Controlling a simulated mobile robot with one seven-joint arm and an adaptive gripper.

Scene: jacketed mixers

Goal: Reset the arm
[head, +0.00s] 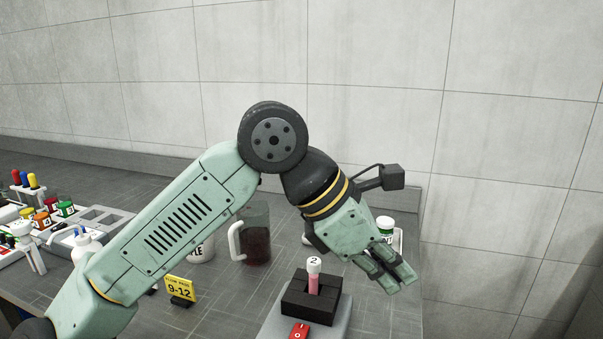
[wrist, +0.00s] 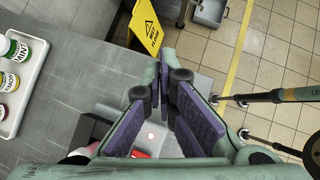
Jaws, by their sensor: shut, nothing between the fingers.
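My arm, pale green with black joints, spans the middle of the head view. My gripper (head: 404,282) hangs at its right end, angled down and to the right, above the right end of the grey counter (head: 225,315). Its fingers are together with nothing between them. In the wrist view, the purple-padded fingers of my gripper (wrist: 172,68) meet near the middle. A pink tube with a white cap marked 2 (head: 313,282) stands upright in a black block (head: 309,305), left of the gripper and apart from it.
A red switch (head: 299,331) sits in front of the block. Coloured jars crowd the left. The wrist view shows a jar tray (wrist: 35,80), yellow floor sign (wrist: 147,25) and tiled floor (wrist: 285,60).

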